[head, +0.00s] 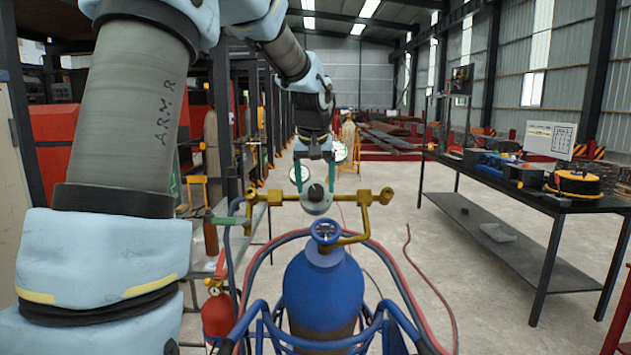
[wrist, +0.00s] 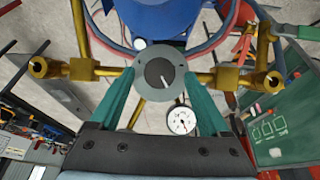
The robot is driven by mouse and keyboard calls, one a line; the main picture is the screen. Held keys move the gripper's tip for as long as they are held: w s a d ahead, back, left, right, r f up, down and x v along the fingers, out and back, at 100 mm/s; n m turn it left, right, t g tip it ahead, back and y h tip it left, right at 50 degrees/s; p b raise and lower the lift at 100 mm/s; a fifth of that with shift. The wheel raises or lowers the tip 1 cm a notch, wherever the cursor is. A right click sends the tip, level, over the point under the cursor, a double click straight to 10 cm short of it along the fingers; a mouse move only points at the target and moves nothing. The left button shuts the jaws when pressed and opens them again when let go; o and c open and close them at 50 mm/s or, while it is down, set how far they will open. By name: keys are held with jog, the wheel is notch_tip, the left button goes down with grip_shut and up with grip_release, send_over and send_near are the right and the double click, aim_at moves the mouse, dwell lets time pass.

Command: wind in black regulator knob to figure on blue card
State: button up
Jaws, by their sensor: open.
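The black regulator knob (wrist: 160,73) faces my wrist camera, with a white pointer mark on it and a grey round plate around it. In the head view the dark knob (head: 317,192) sits on the grey regulator body above the blue gas cylinder (head: 322,290). My gripper (head: 315,180) is open, and its teal fingers stand on either side of the knob. In the wrist view a finger shows at each side of the grey plate; contact cannot be told. A white dial gauge (wrist: 182,120) is beside the right finger. I cannot make out a blue card in either view.
Brass pipework (head: 376,197) spreads to both sides of the regulator. Red and blue hoses (head: 408,285) loop around the cylinder. A dark workbench (head: 505,182) with tools and a white board (head: 550,139) stands at right.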

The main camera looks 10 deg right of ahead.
jog(key=shift+w+f, duration=0.1)
jog(key=shift+f, duration=0.25)
jog(key=shift+c, duration=0.3)
grip_shut()
